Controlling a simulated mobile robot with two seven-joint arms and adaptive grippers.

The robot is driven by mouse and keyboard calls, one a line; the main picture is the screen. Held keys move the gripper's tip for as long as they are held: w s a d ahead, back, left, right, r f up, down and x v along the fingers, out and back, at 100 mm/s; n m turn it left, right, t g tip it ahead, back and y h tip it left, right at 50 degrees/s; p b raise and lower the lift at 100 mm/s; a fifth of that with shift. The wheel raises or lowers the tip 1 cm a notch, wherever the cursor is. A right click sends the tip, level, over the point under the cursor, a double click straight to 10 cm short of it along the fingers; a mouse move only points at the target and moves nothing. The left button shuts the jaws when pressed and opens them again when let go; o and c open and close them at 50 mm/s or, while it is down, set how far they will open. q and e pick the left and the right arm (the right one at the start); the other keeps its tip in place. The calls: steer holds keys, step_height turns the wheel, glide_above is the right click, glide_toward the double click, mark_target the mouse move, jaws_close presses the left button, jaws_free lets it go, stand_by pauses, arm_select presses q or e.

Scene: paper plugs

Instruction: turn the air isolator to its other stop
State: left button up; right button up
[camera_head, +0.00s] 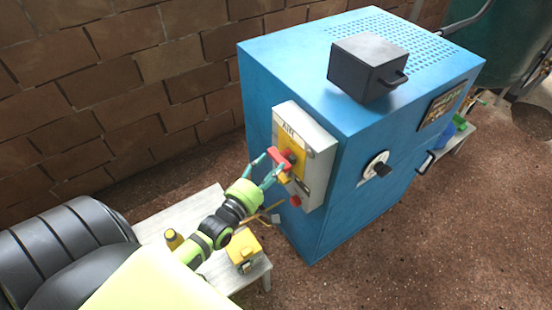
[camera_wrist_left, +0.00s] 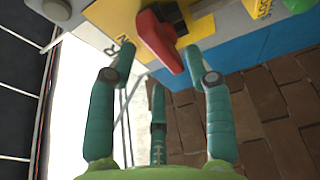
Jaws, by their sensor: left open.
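The air isolator's red handle (camera_head: 279,157) sits on a yellow plate on the grey box (camera_head: 318,165) marked AIR, on the side of the blue cabinet. My left gripper (camera_head: 268,166) is open at the handle, its teal fingers reaching up from below left. In the left wrist view the red handle (camera_wrist_left: 158,38) points down between the two upper fingertips. Clear gaps show on both sides in that view; whether any finger touches it I cannot tell. The handle's pivot is partly hidden. My right gripper is not in view.
The blue cabinet (camera_head: 300,230) carries a black lidded box (camera_head: 365,68) on top and a dial (camera_head: 376,166) on its front. A red button (camera_head: 295,201) is low on the grey box. A pale bench (camera_head: 205,207) below holds a yellow padlock-like item (camera_head: 244,250).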

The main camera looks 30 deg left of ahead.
mark_target(276, 162)
arm_select(q)
steer(key=shift+w, duration=1.7)
steer(key=shift+c, duration=0.4)
